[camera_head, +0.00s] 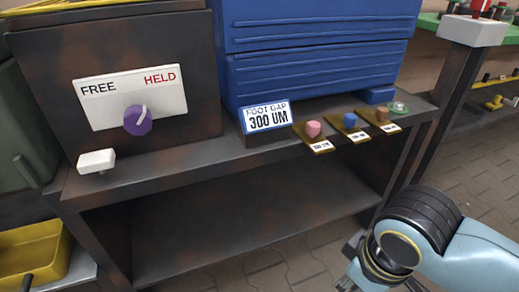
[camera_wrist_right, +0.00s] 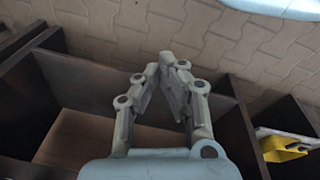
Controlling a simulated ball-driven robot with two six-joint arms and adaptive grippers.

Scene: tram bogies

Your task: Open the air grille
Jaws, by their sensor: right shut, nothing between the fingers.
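I cannot make out an air grille for certain in either view. A blue ridged housing (camera_head: 310,65) stands on the dark bench at the back; I cannot tell whether its slatted front is a grille. My right gripper (camera_wrist_right: 168,62) is shut and empty, its fingertips together, in the right wrist view. In the head view my right arm comes in at the lower right, and the gripper is partly cut off by the bottom edge, in front of the bench. It is apart from everything. My left gripper is not in view.
The dark bench (camera_head: 180,172) carries a FREE/HELD plate (camera_head: 165,88) with a purple knob (camera_head: 137,121), a white block (camera_head: 96,161), a "FOOT GAP 300 UM" sign (camera_head: 266,117) and tagged coloured knobs (camera_head: 314,129). Its lower shelf (camera_head: 230,235) is empty. A yellow bin (camera_head: 35,255) stands left.

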